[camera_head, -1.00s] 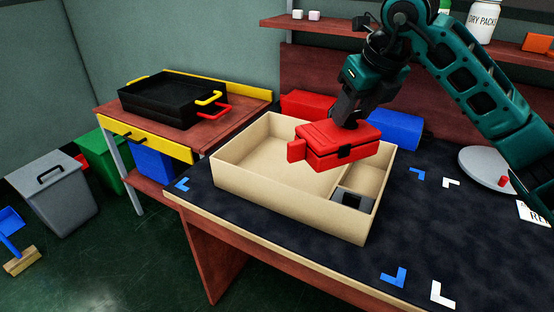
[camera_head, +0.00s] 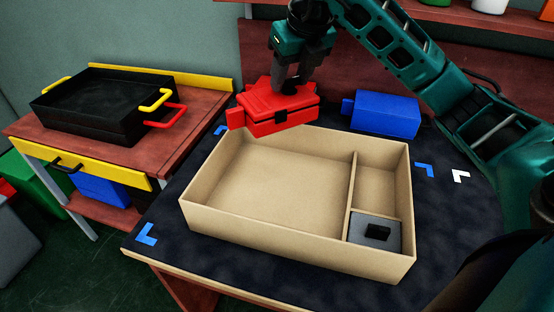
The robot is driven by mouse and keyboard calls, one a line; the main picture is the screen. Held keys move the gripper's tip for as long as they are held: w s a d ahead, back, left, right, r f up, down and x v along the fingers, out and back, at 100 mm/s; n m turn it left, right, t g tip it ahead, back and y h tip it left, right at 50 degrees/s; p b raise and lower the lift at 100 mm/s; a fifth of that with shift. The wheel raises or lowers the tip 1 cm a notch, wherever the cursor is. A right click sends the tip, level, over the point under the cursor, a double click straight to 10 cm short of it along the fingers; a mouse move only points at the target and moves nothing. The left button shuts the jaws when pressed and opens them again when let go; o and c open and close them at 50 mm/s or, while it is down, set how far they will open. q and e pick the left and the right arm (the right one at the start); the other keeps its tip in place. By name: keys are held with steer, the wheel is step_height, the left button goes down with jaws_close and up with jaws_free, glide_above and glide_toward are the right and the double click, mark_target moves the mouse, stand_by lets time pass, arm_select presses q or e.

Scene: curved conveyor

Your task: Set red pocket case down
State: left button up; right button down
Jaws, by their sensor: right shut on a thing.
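The red pocket case (camera_head: 283,112) hangs tilted in the head view, with a tab at its left end. It shows over the tan box's back rim; I cannot tell its height above the table. My right gripper (camera_head: 290,86) is shut on it from above. The tan divided box (camera_head: 290,249) stands on the dark mat, with a large left compartment and two small right ones. A grey piece with a black block (camera_head: 378,232) lies in its front right compartment. My left gripper is not in view.
A blue case (camera_head: 387,113) lies behind the box on the right. A side table (camera_head: 200,122) on the left bears black trays (camera_head: 90,118) with yellow and red handles. The mat is free right of the box.

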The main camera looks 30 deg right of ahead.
step_height(320, 180, down, 17)
steer(key=b, duration=0.2)
steer(key=shift+f+b, duration=0.1)
steer(key=shift+b, duration=0.25)
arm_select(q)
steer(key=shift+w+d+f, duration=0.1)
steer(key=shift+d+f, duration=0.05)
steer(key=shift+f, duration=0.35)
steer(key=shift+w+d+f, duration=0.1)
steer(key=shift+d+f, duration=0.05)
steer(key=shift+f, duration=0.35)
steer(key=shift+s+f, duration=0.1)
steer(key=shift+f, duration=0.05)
arm_select(e)
steer(key=c, duration=0.5)
jaws_free()
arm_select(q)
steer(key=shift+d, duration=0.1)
